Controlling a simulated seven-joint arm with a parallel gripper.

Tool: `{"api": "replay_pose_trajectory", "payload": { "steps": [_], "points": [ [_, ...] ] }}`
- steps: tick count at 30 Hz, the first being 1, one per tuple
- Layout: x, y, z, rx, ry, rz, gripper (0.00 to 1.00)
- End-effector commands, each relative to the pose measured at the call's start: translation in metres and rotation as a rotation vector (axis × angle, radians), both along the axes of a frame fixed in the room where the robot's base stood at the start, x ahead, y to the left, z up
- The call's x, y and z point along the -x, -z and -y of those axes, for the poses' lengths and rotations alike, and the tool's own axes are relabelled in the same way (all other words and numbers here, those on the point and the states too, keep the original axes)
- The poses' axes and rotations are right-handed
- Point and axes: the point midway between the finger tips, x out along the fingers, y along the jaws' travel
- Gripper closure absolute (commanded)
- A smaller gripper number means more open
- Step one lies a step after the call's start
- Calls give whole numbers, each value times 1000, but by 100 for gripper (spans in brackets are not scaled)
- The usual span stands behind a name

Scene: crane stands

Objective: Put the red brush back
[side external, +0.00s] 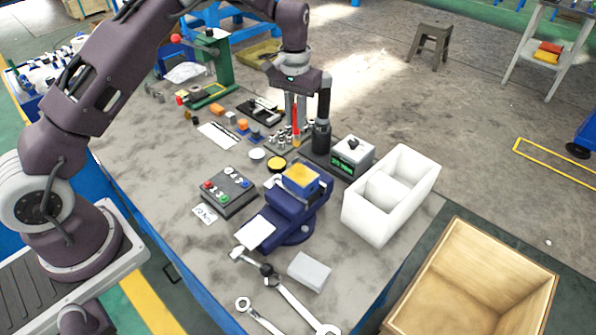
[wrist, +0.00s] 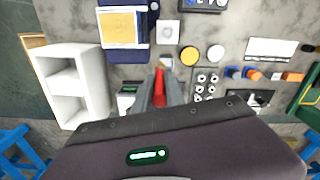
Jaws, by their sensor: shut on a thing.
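The red brush (side external: 296,118) is upright in the side external view, between the two fingers of my gripper (side external: 296,108). In the wrist view the red brush (wrist: 159,88) shows as a red strip between the grey fingers of my gripper (wrist: 160,90), which is shut on it. A small rack with several metal pieces (side external: 279,140) lies just beside the brush's lower end; it also shows in the wrist view (wrist: 207,83). I cannot tell whether the brush's lower end touches anything.
A black post (side external: 321,132) stands close to the right of my gripper, by a box with a green display (side external: 351,158). A white two-part bin (side external: 390,205), a blue vise (side external: 292,205) and a button box (side external: 226,193) stand nearer. Yellow (side external: 277,164) and white (side external: 257,154) discs lie between.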

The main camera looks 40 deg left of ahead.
Motion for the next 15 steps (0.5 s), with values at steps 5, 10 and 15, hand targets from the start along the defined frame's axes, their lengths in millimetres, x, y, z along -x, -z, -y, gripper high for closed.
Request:
{"api": "replay_pose_trajectory", "payload": {
  "steps": [5,10,15],
  "points": [
    [-23,40,-15,-13,-18,3,100],
    [-25,82,-17,-14,-19,2,100],
    [-25,105,-16,-14,-18,6,100]
  ]
}}
